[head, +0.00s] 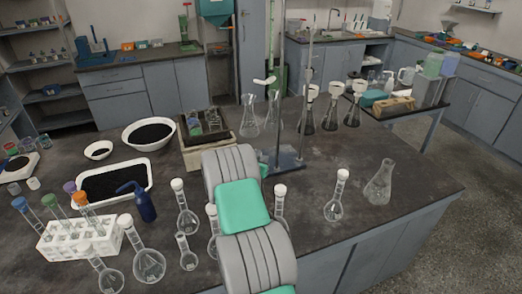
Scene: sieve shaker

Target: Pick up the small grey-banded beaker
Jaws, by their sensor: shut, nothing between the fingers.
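I cannot make out for certain which vessel is the small grey-banded beaker. Two small clear beakers, the nearer one (44,142) and its neighbour (26,146), stand at the far left of the dark bench. Several small glass vessels (212,118) with coloured marks stand in or on a pale square-framed box (207,155) in the middle; their bands are too small to read. My grey and teal arm rises from the bottom centre and covers part of the bench. My gripper is not visible.
On the bench (340,160), a white tray (116,199) of black grains, a test tube rack (85,236) and a blue wash bottle (145,203) stand left. Several stoppered flasks line the front. A stand (290,160) rises behind my arm; a lone conical flask (381,183) stands right.

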